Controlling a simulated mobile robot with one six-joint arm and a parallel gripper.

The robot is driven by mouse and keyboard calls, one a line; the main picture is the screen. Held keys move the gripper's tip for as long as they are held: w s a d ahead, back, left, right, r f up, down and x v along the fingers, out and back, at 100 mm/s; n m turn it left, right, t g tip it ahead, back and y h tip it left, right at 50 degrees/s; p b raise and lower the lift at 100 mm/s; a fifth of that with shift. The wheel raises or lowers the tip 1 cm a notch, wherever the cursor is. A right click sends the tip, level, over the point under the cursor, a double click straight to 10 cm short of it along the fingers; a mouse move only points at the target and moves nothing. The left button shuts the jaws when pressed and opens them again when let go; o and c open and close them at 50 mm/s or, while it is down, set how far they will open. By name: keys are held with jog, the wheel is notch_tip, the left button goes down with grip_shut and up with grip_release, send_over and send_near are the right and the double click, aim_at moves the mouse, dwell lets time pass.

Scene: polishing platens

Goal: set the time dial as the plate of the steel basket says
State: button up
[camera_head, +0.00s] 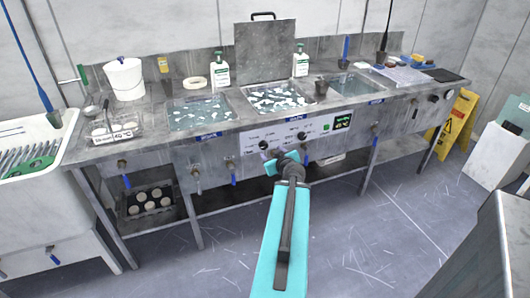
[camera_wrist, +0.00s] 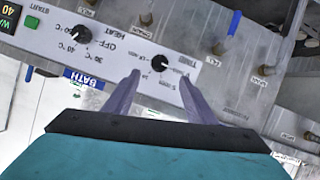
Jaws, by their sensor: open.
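The steel basket (camera_head: 127,127) stands at the left end of the steel bench. Its plate (camera_head: 112,133) seems to read 40 °C; the rest is too small to read. The white control panel (camera_head: 285,139) is on the bench front. The black time dial (camera_wrist: 160,63) shows upside down in the wrist view, its pointer too small to read surely. My gripper (camera_wrist: 158,80) is open and empty, its fingertips either side of the dial in the picture; I cannot tell whether they touch it. In the head view, my gripper (camera_head: 286,158) is at the panel, below the time dial (camera_head: 264,145).
The heat dial (camera_wrist: 82,34) is close by on the same panel, with a green start button (camera_wrist: 31,21) beyond it. A lit display (camera_head: 343,119) is at the panel's right. Blue-handled valves (camera_head: 233,178) hang below the bench. The floor in front is clear.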

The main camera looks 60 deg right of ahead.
aim_at(264, 147)
jog(key=shift+b+x, duration=0.6)
jog(key=shift+x, duration=4.95)
jog(key=shift+c, duration=0.5)
jog(key=shift+a+f, duration=0.1)
jog(key=shift+a, duration=0.05)
jog(key=c, duration=0.9)
